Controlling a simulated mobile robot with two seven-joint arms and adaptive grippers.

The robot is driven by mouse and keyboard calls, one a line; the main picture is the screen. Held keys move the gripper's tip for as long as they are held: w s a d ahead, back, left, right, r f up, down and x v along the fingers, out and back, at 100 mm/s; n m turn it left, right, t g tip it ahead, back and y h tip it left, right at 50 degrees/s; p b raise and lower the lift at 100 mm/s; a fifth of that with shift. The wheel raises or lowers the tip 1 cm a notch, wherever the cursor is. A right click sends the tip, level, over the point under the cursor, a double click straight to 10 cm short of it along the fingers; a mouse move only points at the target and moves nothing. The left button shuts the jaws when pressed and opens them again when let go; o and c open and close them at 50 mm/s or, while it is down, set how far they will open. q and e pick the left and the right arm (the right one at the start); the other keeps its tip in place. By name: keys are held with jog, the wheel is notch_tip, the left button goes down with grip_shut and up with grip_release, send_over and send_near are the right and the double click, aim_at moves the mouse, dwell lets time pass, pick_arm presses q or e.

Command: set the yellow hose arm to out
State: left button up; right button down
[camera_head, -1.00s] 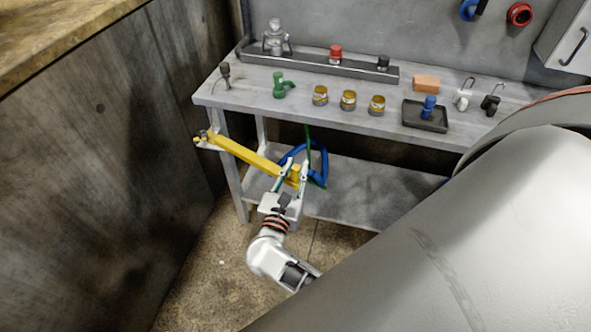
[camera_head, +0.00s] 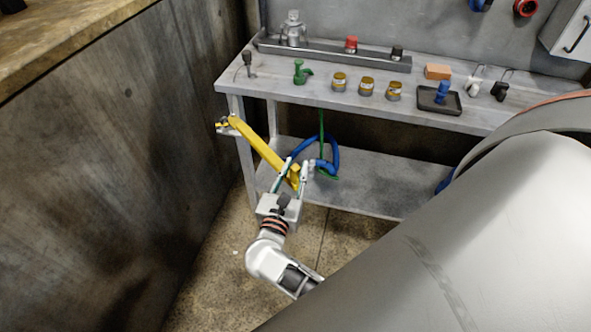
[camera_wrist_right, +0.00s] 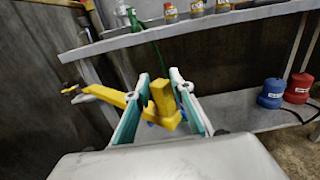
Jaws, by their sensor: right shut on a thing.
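The yellow hose arm (camera_head: 262,148) is a straight bar pivoted on a bracket (camera_head: 228,123) at the left front leg of the workbench. It slants forward from the bench, toward the lower right of the head view. My right gripper (camera_head: 296,171) has its two fingers around the upright yellow block at the arm's free end. In the right wrist view this yellow block (camera_wrist_right: 163,96) stands between the fingers (camera_wrist_right: 162,80), shut on it. A blue hose (camera_head: 331,152) hangs in a loop behind the free end. My left gripper is not in view.
The workbench (camera_head: 305,90) carries several jars, a green item (camera_head: 300,73) and a dark tray (camera_head: 452,109). Its lower shelf (camera_head: 370,185) is mostly bare. A concrete wall (camera_head: 110,150) stands at left. Blue (camera_wrist_right: 272,92) and red (camera_wrist_right: 298,88) containers show in the wrist view.

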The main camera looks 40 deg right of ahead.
jog(key=shift+w+a+r, duration=0.25)
jog(key=c, duration=1.9)
grip_release()
jog(key=shift+w+f, duration=0.15)
notch_tip(320, 180, up, 10)
